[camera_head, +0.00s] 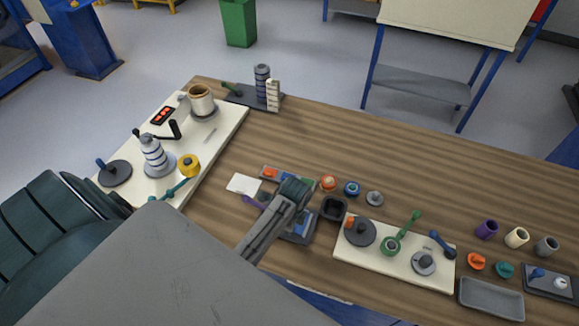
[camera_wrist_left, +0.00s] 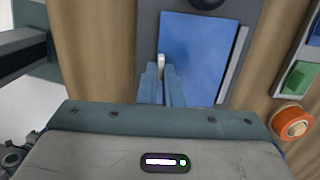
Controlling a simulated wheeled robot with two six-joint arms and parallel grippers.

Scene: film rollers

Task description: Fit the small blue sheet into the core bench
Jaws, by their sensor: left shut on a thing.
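The small blue sheet (camera_wrist_left: 195,50) lies flat over the grey core bench (camera_wrist_left: 148,30) in the left wrist view. My left gripper (camera_wrist_left: 162,80) is shut on a pale upright tab at the sheet's near left edge. A grey strip of the bench runs along the sheet's right side, and a dark round part shows beyond its far edge. In the head view my left gripper (camera_head: 294,190) is over the core bench (camera_head: 299,239), and my arm hides much of it. A blue patch of the sheet (camera_head: 303,223) shows beside the arm. My right gripper is out of view.
A tray of coloured pieces (camera_head: 268,173) and an orange-rimmed roll (camera_head: 328,183) are close beyond the gripper. A white card (camera_head: 243,184) lies left.

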